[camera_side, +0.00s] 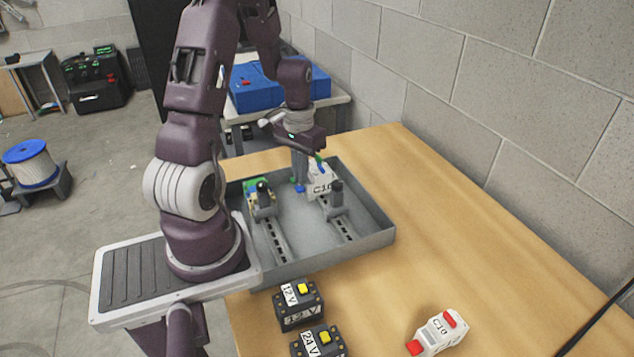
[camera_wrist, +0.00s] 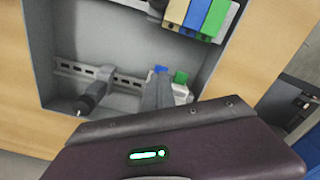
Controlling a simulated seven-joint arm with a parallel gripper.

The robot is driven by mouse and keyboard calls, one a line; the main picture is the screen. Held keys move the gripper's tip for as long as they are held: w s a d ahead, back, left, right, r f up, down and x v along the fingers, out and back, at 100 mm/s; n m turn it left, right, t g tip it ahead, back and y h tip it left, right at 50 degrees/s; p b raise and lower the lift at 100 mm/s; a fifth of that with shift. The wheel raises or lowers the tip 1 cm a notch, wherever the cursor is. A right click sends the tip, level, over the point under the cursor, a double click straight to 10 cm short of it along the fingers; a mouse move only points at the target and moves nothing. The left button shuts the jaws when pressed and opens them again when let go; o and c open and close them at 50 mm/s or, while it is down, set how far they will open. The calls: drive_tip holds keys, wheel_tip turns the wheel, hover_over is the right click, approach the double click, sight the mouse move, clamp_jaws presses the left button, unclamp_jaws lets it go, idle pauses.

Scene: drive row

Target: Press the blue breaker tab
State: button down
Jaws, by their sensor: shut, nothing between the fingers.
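A white breaker marked C10 (camera_side: 320,184) sits on the right rail in the grey tray (camera_side: 378,238). Its blue tab (camera_side: 298,188) sticks out at its lower left, and a green lever (camera_side: 319,160) is on top. In the wrist view the blue tab (camera_wrist: 160,69) shows just beyond my fingertips, with the green lever (camera_wrist: 181,77) to its right. My gripper (camera_side: 299,179) is shut and empty, pointing down right above the blue tab; it also shows in the wrist view (camera_wrist: 159,76). I cannot tell whether the fingertips touch the tab. The fingers hide part of the breaker in the wrist view.
Coloured terminal blocks (camera_wrist: 200,14) sit on the left rail (camera_side: 272,238). Grey end stops (camera_side: 336,198) stand on the rails. Two black voltage boxes (camera_side: 298,305) and a red-tabbed breaker (camera_side: 438,333) lie on the table in front. The table right of the tray is clear.

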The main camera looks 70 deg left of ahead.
sight(302, 188)
wheel_tip(302, 188, up, 8)
idle(0.8)
idle(0.3)
drive_tip(key=d+r+m+t+y, duration=0.1)
drive_tip(key=d+r+m+t, duration=0.15)
drive_tip(key=d+r, duration=0.9)
drive_tip(key=s+d+r+m+t+h, duration=0.1)
drive_tip(key=s+d+r+m+t, duration=0.1)
drive_tip(key=s+d, duration=0.7)
drive_tip(key=d+m+t, duration=0.1)
drive_tip(key=d, duration=0.2)
drive_tip(key=shift+r, duration=0.2)
drive_tip(key=shift+w+m, duration=0.1)
drive_tip(key=shift+m, duration=0.15)
